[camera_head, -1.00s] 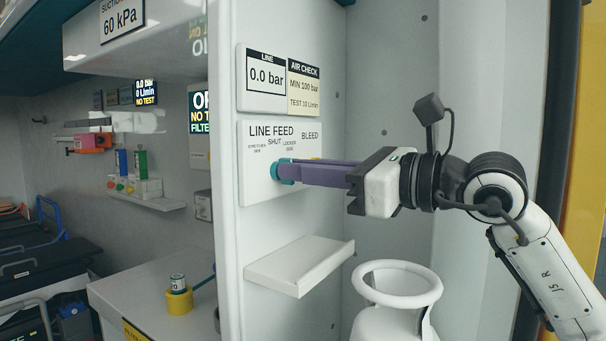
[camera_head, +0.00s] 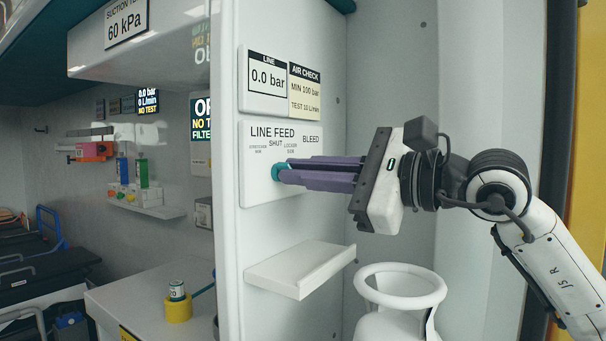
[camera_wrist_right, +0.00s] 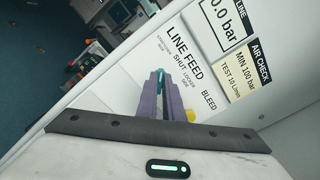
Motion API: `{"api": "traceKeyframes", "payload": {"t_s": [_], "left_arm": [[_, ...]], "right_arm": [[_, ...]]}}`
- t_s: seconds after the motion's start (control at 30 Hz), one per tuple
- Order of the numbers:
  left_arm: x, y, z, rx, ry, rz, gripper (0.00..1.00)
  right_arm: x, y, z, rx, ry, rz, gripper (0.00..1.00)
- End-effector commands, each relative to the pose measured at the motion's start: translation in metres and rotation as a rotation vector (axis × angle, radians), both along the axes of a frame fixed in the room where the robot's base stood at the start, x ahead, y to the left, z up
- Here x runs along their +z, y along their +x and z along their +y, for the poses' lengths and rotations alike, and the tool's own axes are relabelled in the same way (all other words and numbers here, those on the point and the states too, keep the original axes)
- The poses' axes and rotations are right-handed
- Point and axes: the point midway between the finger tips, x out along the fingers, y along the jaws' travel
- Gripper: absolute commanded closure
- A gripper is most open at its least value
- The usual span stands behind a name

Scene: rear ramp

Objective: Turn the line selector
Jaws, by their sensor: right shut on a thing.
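The line selector (camera_head: 280,172) is a teal knob on the white LINE FEED panel (camera_head: 257,192). The panel has markings SHUT, STRETCHER SIDE, LOCKER SIDE and BLEED. My right gripper (camera_head: 286,171) reaches in from the right, its purple fingers shut on the knob. In the right wrist view the teal knob (camera_wrist_right: 160,77) shows between the fingertips, and the gripper is rolled relative to the panel. The fingers hide part of the knob, so its exact setting cannot be told. A yellow part (camera_wrist_right: 190,115) shows beside the fingers. My left gripper is not in view.
Above the panel are a LINE gauge (camera_head: 267,80) reading 0.0 bar and an AIR CHECK label (camera_head: 304,90). A white shelf (camera_head: 300,270) juts out below. A white cylinder (camera_head: 400,290) with a ring collar stands below my right gripper. A counter with a yellow holder (camera_head: 178,309) is at left.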

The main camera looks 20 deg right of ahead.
Motion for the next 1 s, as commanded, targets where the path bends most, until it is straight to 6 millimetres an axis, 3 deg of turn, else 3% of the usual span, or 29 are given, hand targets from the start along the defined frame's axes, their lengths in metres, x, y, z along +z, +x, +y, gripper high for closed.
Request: {"api": "traceKeyframes", "payload": {"t_s": [0.43, 0.5, 0.57, 0.87, 1.0], "left_arm": [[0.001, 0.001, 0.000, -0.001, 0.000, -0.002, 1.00], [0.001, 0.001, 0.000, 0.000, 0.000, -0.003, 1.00], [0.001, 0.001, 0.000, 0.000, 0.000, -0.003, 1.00], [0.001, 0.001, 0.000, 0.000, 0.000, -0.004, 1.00], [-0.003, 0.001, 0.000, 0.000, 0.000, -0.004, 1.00]], "right_arm": [[-0.001, 0.000, 0.000, -0.001, -0.012, -0.007, 1.00], [-0.001, 0.000, 0.000, -0.001, -0.012, -0.006, 0.81], [-0.001, 0.000, 0.000, -0.001, -0.012, -0.006, 0.74], [0.000, -0.001, -0.001, -0.001, -0.009, -0.006, 0.74], [-0.002, -0.011, -0.011, -0.004, -0.010, -0.007, 0.74]]}}
